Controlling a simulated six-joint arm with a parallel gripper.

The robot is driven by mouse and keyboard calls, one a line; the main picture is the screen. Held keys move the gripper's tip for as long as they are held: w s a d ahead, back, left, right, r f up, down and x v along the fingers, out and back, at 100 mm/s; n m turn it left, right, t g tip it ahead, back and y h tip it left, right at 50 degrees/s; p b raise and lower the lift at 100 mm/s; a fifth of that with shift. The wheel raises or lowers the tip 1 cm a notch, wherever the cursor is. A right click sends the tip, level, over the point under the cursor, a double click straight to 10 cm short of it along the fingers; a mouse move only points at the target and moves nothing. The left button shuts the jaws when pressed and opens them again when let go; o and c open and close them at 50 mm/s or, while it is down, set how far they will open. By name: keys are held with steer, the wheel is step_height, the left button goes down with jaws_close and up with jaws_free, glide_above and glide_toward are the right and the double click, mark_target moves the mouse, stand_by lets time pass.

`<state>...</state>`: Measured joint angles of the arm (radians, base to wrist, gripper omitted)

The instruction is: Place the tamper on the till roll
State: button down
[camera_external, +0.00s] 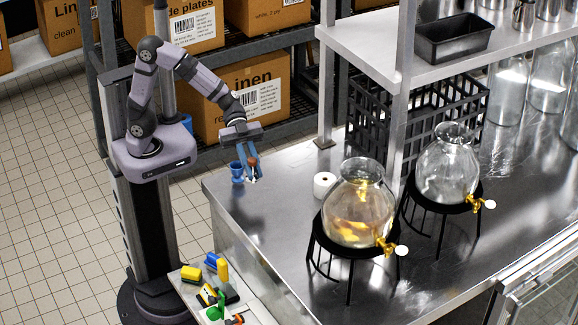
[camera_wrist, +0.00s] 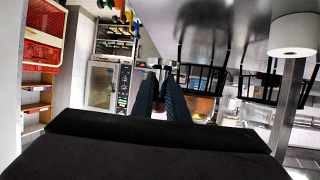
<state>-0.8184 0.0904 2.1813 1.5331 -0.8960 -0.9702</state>
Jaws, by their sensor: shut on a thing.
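The tamper (camera_external: 253,161) shows as a small brown piece between the blue fingers of my gripper (camera_external: 250,170) in the external view. My gripper is shut on it, just above the left end of the steel counter. In the wrist view the fingers of my gripper (camera_wrist: 166,100) are close together, and the tamper between them is mostly hidden. The till roll (camera_external: 324,185) is a white cylinder standing upright on the counter, to the right of my gripper and apart from it. A white cylinder (camera_wrist: 294,36), likely the same roll, shows at the upper right of the wrist view.
A glass dispenser (camera_external: 358,207) on a black stand is just right of the till roll. A black crate (camera_external: 435,135) and a shelf post (camera_external: 402,100) stand behind. The counter between gripper and roll is clear.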

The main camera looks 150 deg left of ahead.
steer(key=shift+s+a+r+p, duration=0.1)
steer(key=shift+a+r+p, duration=0.05)
steer(key=shift+r+p, duration=0.35)
steer(key=p, duration=0.1)
steer(key=a+p, duration=0.1)
steer(key=p, duration=0.1)
steer(key=shift+s+f+y, duration=0.15)
steer(key=shift+f+y, duration=0.15)
steer(key=shift+f, duration=0.05)
steer(key=w+a+r+n+y+p, duration=0.1)
steer(key=w+a+n+y+p, duration=0.2)
steer(key=a, duration=0.4)
steer(key=w+a+r+p, duration=0.1)
steer(key=w+a+p, duration=0.25)
steer(key=a, duration=0.45)
step_height(320, 180, up, 3)
steer(key=n+y, duration=0.2)
glide_above(324, 179)
steer(key=shift+f+p, duration=0.75)
steer(key=shift+f, duration=4.35)
steer(key=shift+a+f, duration=0.1)
steer(key=shift+f, duration=0.1)
steer(key=c, duration=1.7)
jaws_free()
steer(key=shift+c, duration=0.2)
